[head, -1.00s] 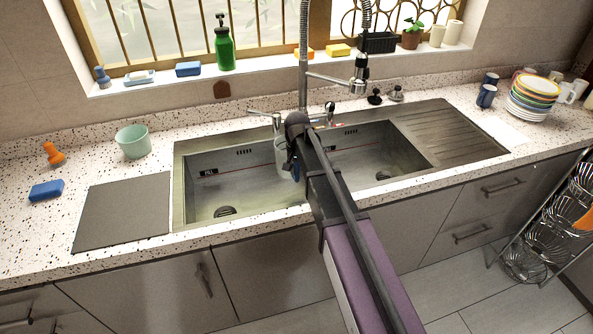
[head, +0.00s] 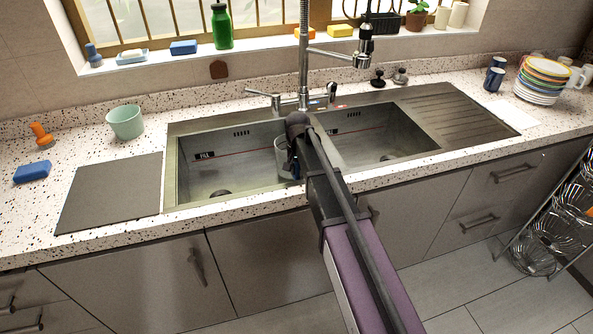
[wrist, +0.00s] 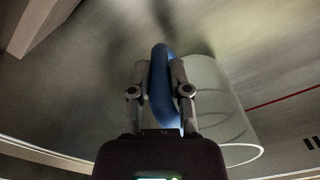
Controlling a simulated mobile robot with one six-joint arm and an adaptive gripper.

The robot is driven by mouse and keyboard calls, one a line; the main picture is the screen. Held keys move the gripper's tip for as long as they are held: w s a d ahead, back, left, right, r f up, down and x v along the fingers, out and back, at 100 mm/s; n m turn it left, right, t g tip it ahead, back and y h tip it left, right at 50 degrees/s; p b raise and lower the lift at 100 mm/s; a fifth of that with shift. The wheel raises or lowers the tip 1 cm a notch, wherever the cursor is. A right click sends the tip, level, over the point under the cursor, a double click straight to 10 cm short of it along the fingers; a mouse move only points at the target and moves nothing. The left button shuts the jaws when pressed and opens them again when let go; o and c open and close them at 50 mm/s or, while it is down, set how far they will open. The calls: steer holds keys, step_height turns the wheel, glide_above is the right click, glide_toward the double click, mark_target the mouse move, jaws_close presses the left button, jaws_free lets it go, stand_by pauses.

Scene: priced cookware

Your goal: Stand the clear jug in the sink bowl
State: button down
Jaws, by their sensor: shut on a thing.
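The clear jug (head: 281,154) is in the left sink bowl (head: 205,175), near its right end, and looks upright in the head view. My gripper (wrist: 160,92) is shut on the jug's blue handle (wrist: 158,75). In the wrist view the see-through body of the jug (wrist: 222,110) lies right of the fingers. My own arm hides part of the jug and the divider between the bowls in the head view. I cannot tell whether the jug's base touches the bowl floor.
The tall tap (head: 303,80) stands behind the divider. The right bowl (head: 385,145) looks empty, with a ribbed drainer (head: 450,125) beside it. A green cup (head: 126,122) and grey board (head: 110,192) are left of the sink. Plates (head: 541,80) are stacked far right.

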steer(key=shift+f+b, duration=0.5)
steer(key=shift+f, duration=0.3)
steer(key=c, duration=0.5)
jaws_free()
steer(key=o, duration=0.5)
